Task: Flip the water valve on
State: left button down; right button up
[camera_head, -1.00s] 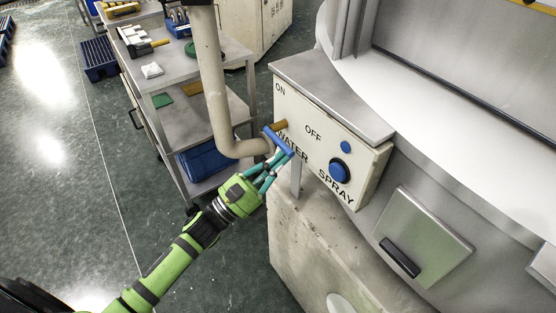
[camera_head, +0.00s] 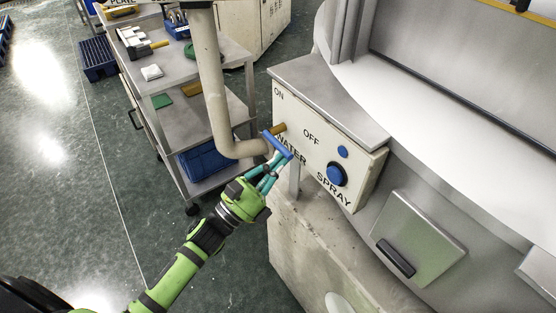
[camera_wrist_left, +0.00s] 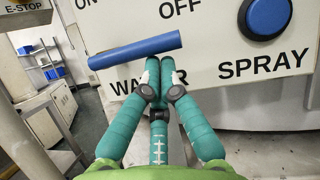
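The water valve's blue bar handle (camera_head: 278,145) sits on a brass stem in front of the cream panel (camera_head: 308,152), above the WATER label. It also shows in the left wrist view (camera_wrist_left: 135,51), nearly level with its right end a little higher, on the OFF side. My left gripper (camera_head: 281,158), with teal fingers, is just below the handle's right part. In the left wrist view its fingertips (camera_wrist_left: 159,72) are drawn together by the handle's lower edge, with nothing seen between them. I cannot tell whether they touch the bar. My right gripper is not in view.
A blue SPRAY knob (camera_head: 337,173) sits to the right on the panel. A beige vertical pipe (camera_head: 216,85) bends towards the panel just left of the valve. A grey shelf cart (camera_head: 188,68) stands behind it. Open floor (camera_head: 80,190) lies to the left.

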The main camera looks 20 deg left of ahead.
aim_at(274, 130)
pick_arm(q)
notch_tip(274, 130, up, 8)
jog(key=w+a+n+y+p, duration=0.1)
jog(key=n+y+p, duration=0.6)
jog(key=n+p, duration=0.8)
jog(key=shift+w+a+r+y+p, duration=0.25)
jog(key=shift+a+y+p, duration=0.15)
jog(key=shift+a, duration=0.1)
jog(key=shift+w+n, duration=0.1)
jog(key=shift+n, duration=0.2)
